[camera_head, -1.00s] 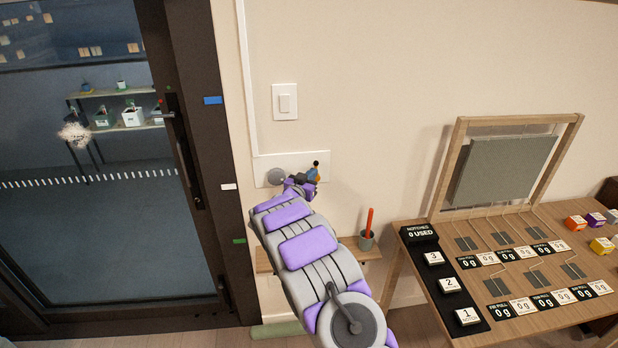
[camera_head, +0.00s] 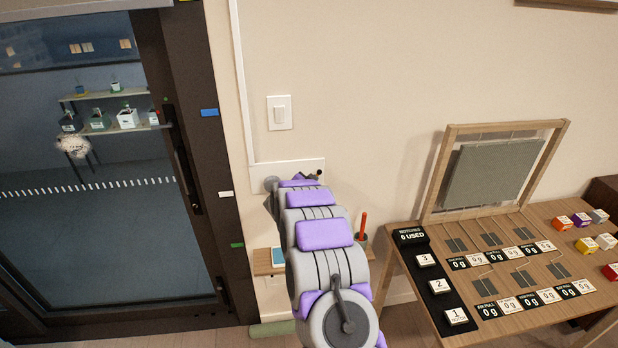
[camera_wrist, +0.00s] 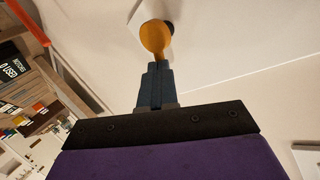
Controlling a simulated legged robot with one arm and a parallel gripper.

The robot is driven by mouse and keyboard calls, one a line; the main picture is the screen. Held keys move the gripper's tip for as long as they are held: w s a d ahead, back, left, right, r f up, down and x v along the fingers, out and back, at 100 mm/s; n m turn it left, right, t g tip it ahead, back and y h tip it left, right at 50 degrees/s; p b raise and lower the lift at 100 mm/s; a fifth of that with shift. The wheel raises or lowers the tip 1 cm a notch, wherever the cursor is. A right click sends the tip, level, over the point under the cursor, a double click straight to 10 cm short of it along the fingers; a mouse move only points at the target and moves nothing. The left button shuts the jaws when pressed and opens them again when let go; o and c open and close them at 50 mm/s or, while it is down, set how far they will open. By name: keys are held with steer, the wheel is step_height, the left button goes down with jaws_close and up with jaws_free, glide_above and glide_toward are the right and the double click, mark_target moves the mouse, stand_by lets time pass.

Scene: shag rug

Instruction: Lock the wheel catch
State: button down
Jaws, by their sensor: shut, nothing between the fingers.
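My arm hides most of the plate's middle and lower edge. In the wrist view, an orange rounded piece (camera_wrist: 154,38) stands just past the tips of my gripper (camera_wrist: 157,66), in front of a white part with a dark round end. My gripper is shut with nothing between its fingers. Its tips point at the orange piece and look close to it; I cannot tell whether they touch.
A light switch (camera_head: 280,114) is above the plate. A small wooden shelf (camera_head: 264,262) below holds a cup with an orange-red stick (camera_head: 363,226). A dark-framed glass door (camera_head: 190,120) is at left. A wooden table (camera_head: 408,290) with cards and small blocks is at right.

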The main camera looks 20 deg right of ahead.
steer(key=m+y, duration=0.1)
steer(key=d+m+y, duration=0.1)
steer(key=m+y, duration=0.1)
steer(key=shift+s+d+f, duration=0.2)
steer(key=shift+d+f, duration=0.05)
steer(key=shift+d, duration=0.15)
steer(key=shift+a+p, duration=0.1)
steer(key=shift+p, duration=0.2)
steer(key=shift+w+a+f, duration=0.25)
steer(key=shift+a+f, duration=0.15)
steer(key=shift+a, duration=0.2)
steer(key=shift+s+r, duration=0.1)
steer(key=p+v, duration=0.2)
steer(key=v, duration=1.2)
steer(key=shift+a, duration=0.35)
